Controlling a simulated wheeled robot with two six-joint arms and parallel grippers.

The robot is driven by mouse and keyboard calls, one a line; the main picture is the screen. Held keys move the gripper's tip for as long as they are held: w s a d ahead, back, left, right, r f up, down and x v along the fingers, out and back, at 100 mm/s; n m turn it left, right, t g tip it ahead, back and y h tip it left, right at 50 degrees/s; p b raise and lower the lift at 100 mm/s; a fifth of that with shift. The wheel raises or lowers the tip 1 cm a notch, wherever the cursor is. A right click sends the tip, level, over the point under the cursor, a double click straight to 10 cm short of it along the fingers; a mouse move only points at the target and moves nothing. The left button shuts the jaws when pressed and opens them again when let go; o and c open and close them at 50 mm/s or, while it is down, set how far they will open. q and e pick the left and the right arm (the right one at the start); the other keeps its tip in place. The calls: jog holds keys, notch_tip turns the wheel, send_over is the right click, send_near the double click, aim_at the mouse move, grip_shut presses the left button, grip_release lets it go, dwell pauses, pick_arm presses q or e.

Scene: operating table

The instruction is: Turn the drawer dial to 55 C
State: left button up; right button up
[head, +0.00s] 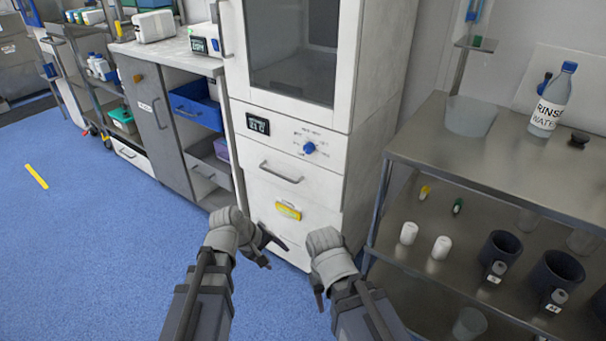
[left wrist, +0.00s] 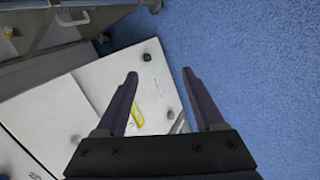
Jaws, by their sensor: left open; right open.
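The blue drawer dial (head: 309,148) is on the front of the white cabinet, with small markings around it that I cannot read. A small dark display (head: 257,124) sits to its left; its digits are too small to read surely. My left gripper (head: 275,252) is low in front of the cabinet, below and left of the dial, apart from it. In the left wrist view its two fingers (left wrist: 160,76) are spread with nothing held between them. My right gripper (head: 321,292) is open and empty, lower than the dial and apart from it.
A drawer handle (head: 281,172) and a yellow label (head: 288,210) are below the dial; the label also shows in the left wrist view (left wrist: 137,115). A steel shelf unit (head: 420,160) with bottles and cups stands close on the right. Blue floor (head: 90,250) is open at left.

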pick_arm(q)
jog(key=w+d+r+n+t+h, duration=0.2)
jog(key=w+d+r+n+h, duration=0.1)
jog(key=w+n, duration=0.25)
jog(key=n+t+h, duration=0.3)
jog(key=n+t, duration=0.6)
jog(key=n, duration=1.4)
send_near(307, 150)
jog(key=shift+x, duration=4.1)
jog(key=shift+c, duration=0.2)
grip_shut()
